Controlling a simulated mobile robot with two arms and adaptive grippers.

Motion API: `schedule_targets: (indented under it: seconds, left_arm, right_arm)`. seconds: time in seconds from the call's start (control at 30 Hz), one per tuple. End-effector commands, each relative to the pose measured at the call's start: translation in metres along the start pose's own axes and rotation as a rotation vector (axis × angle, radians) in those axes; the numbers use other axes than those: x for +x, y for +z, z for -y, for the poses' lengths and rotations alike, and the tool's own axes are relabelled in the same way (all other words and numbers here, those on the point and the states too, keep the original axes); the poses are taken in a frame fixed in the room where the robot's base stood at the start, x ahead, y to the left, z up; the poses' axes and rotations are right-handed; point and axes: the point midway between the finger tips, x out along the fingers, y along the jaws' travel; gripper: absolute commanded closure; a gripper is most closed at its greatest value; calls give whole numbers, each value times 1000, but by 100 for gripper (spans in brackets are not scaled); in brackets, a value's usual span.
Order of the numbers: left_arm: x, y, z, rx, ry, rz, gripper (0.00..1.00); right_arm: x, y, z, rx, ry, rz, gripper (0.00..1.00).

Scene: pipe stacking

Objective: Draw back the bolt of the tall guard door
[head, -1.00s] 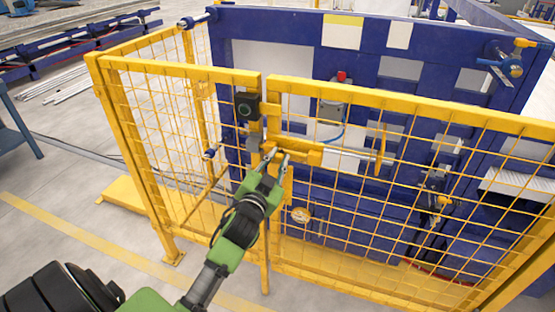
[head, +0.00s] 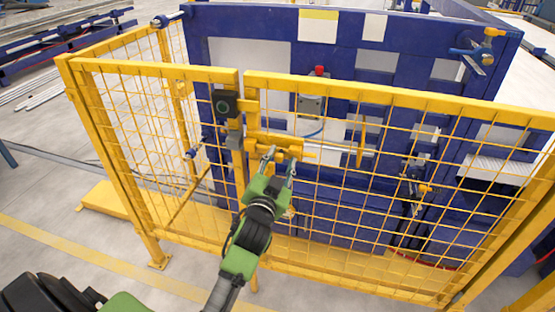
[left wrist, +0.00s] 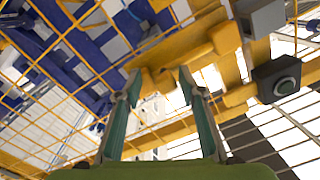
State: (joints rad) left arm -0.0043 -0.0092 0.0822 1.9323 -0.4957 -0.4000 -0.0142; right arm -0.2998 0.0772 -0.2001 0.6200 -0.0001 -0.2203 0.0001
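The tall guard door (head: 400,185) is a yellow mesh panel, standing in line with the fixed mesh panel on its left. Its bolt has a yellow housing (head: 283,146) near the door's left upright and a steel rod (head: 335,151) running right to a yellow upright piece. My left gripper (head: 280,160) is at the housing, fingers spread. In the left wrist view a yellow part of the bolt (left wrist: 157,80) lies between or just beyond the two fingertips (left wrist: 159,80); I cannot tell if they touch it. My right gripper is not in view.
A dark box with a round button (head: 224,103) sits on the post left of the door. A blue machine frame (head: 270,45) stands behind the mesh. The floor (head: 45,185) at the left is mostly clear, with a yellow line.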

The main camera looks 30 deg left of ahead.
Motion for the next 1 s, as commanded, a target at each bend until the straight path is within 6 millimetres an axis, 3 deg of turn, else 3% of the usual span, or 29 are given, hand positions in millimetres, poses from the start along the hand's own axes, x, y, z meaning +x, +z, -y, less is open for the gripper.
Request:
schedule_targets:
  seconds: [0.37,0.8,1.0]
  left_arm:
    - [-6,1,2,1,-3,1,64]
    - [-91,1,0,0,-1,4,64]
    - [-114,0,-1,0,0,1,64]
  right_arm:
    - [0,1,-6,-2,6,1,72]
    - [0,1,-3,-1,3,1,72]
    - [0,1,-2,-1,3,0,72]
